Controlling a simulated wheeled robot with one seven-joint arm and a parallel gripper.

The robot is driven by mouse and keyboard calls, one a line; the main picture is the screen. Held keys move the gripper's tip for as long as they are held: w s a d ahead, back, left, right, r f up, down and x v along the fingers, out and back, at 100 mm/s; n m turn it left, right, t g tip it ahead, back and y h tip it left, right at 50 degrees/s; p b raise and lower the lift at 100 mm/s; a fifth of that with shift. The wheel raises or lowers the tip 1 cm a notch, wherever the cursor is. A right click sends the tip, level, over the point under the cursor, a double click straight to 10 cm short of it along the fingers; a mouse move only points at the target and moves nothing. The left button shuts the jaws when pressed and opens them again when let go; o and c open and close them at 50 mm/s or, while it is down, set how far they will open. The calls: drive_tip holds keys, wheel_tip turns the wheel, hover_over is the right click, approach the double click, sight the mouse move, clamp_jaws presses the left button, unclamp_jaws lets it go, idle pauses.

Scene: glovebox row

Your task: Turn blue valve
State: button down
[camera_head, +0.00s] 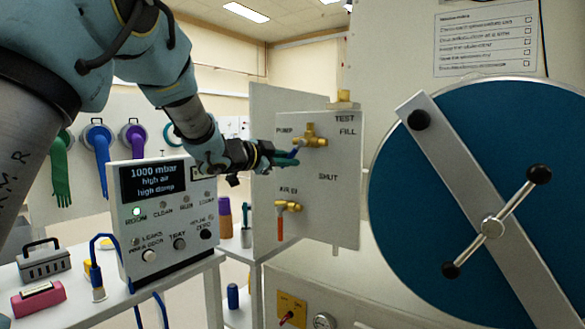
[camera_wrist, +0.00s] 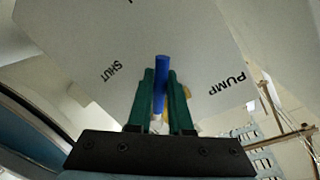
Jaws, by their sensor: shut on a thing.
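The blue valve handle (camera_wrist: 161,85) is a short blue lever on a brass valve body (camera_head: 314,138) on the white panel (camera_head: 325,205), beside the words PUMP, TEST and FILL. In the head view a small part of the blue handle (camera_head: 293,153) shows at my fingertips. My gripper (camera_head: 280,157) reaches in from the left. In the wrist view its two green fingers (camera_wrist: 160,100) are shut on the blue handle, one on each side. The brass body is mostly hidden behind the fingers there.
A second brass valve with a red handle (camera_head: 280,227) hangs below on the same panel. A control box (camera_head: 160,215) stands under my arm at left. A large blue round door (camera_head: 480,190) with a bar and crank is at right.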

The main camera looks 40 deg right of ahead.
drive_tip(key=shift+w+a+r+m+t+b, duration=0.15)
drive_tip(key=shift+w+r+m+b, duration=0.15)
drive_tip(key=shift+m, duration=0.35)
drive_tip(key=shift+w+r+m+t+b, duration=0.1)
drive_tip(key=shift+w+r+m+t, duration=0.2)
drive_tip(key=shift+m, duration=0.35)
drive_tip(key=c, duration=0.8)
unclamp_jaws()
drive_tip(key=shift+c, duration=0.2)
drive_tip(key=shift+s, duration=0.1)
drive_tip(key=b+v, duration=0.2)
drive_tip(key=v, duration=0.8)
drive_tip(key=shift+a+r, duration=0.35)
